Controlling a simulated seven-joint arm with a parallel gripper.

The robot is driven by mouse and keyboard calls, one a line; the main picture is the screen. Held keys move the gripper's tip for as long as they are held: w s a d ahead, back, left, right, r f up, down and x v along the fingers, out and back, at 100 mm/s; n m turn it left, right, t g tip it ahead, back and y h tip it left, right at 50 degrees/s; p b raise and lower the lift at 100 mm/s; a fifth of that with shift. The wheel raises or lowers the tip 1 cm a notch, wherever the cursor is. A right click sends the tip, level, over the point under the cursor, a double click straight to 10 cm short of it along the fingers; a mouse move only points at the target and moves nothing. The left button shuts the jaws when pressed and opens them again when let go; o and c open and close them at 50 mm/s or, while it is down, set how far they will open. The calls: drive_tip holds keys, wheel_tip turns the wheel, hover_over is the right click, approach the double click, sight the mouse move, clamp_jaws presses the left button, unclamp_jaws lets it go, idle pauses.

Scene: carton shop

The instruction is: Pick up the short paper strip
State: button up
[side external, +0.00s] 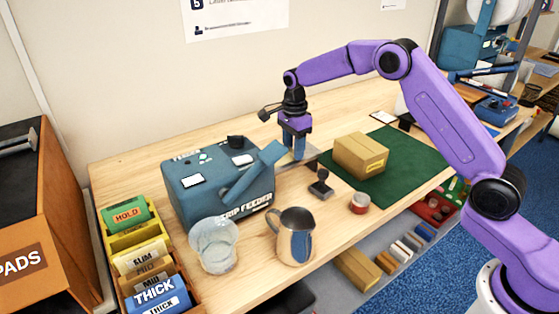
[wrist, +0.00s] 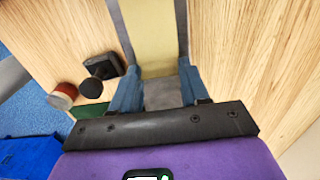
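A pale yellow paper strip (wrist: 152,38) runs down from the top of the wrist view, with its near end over a grey plate (wrist: 163,93). My gripper (wrist: 158,92) is open, with its two blue fingers spread on either side, near the strip's end. I cannot tell whether they touch it. In the side external view my gripper (side external: 295,150) points down at the end of the chute (side external: 254,172) of the blue strip feeder (side external: 200,190). The strip is mostly hidden there by the fingers and chute.
A black stamp (side external: 320,186) and a small red-sided roll (side external: 359,203) stand close by. A brown carton (side external: 361,156) sits on a green mat (side external: 412,155). A metal mug (side external: 295,240) and a clear cup (side external: 213,246) stand in front of the feeder.

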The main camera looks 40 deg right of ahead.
drive_tip(key=shift+r, duration=0.1)
drive_tip(key=shift+r, duration=0.6)
drive_tip(key=s+d+r, duration=0.1)
drive_tip(key=s+r, duration=1.1)
drive_tip(key=s, duration=0.2)
drive_tip(key=w+d+f+n, duration=0.3)
drive_tip(key=w+d+n, duration=0.2)
drive_tip(key=d+n, duration=0.45)
drive_tip(key=w+d+f+n, duration=0.3)
drive_tip(key=w+d+n, duration=0.3)
drive_tip(key=d+n, duration=0.3)
wheel_tip(320, 180, down, 6)
drive_tip(key=m, duration=0.1)
drive_tip(key=shift+s+d, duration=0.25)
drive_tip(key=shift+d, duration=0.05)
drive_tip(key=shift+f, duration=0.25)
idle(0.5)
